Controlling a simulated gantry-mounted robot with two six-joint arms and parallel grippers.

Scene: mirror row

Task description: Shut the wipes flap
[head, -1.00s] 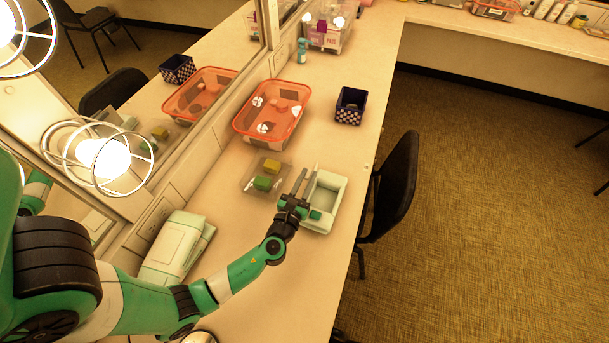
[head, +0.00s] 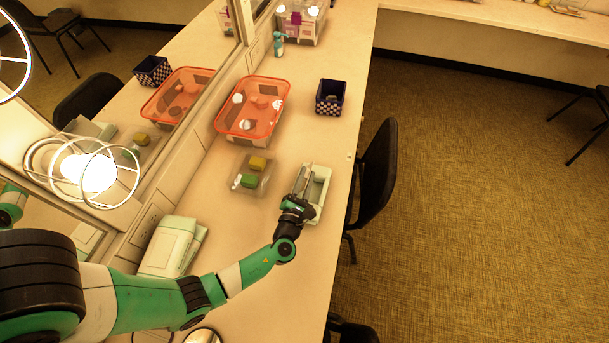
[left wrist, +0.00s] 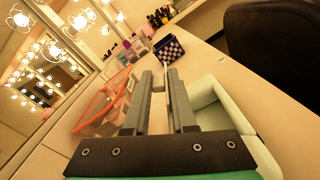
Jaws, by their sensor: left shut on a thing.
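A pale green and white pack (head: 170,250), which looks like the wipes, lies at the left of the counter by the mirror. Its flap cannot be made out clearly. In the left wrist view the gripper (left wrist: 166,85) points along the counter, and the tray (left wrist: 205,95) shows right beside the fingers. The exact contact between the fingers is hard to see. My right gripper is not in view.
A clear tray (head: 239,188) with a yellow and a green block lies left of the gripper. Behind stand an orange basket (head: 262,135) and a blue checkered box (head: 331,97). A mirror lines the left; a black chair (head: 380,175) stands at the counter's right edge.

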